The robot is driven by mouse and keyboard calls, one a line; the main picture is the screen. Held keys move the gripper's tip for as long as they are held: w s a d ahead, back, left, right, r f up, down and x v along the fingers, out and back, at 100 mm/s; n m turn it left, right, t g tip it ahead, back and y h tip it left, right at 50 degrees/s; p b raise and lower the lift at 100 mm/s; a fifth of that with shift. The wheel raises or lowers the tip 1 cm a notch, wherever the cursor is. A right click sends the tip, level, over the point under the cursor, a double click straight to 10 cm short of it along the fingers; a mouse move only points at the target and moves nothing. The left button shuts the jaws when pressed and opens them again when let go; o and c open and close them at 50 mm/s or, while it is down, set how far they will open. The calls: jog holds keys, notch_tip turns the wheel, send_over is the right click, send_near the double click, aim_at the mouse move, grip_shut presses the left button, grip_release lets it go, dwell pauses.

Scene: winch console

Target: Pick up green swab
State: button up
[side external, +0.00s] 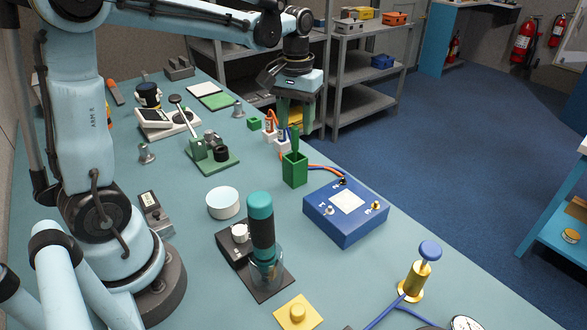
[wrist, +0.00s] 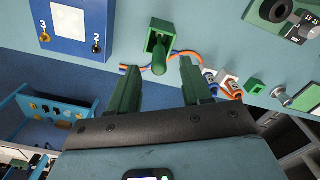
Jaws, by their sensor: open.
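The green swab (side external: 295,141) stands upright in a small square green holder (side external: 294,171) on the bench. In the wrist view the swab (wrist: 159,62) points toward the camera, out of the holder (wrist: 161,27); its lower end is hidden inside. My gripper (side external: 294,124) is open and empty, pointing down just above the swab. Its two green fingers show on either side of the swab's top in the wrist view (wrist: 160,70). I cannot tell whether either finger touches it.
A blue box (side external: 345,213) with numbered terminals stands beside the holder. Orange and blue wires run behind the holder to white-based connectors (side external: 270,132). A small green block (side external: 254,123) and a green-based lever device (side external: 215,155) are nearby. A white round tub (side external: 223,203) stands in front.

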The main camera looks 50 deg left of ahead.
aim_at(295, 152)
jog(key=shift+s+d+f, duration=0.1)
jog(key=shift+s+f, duration=0.05)
jog(key=shift+f, duration=2.55)
jog(key=shift+c, duration=0.3)
grip_shut()
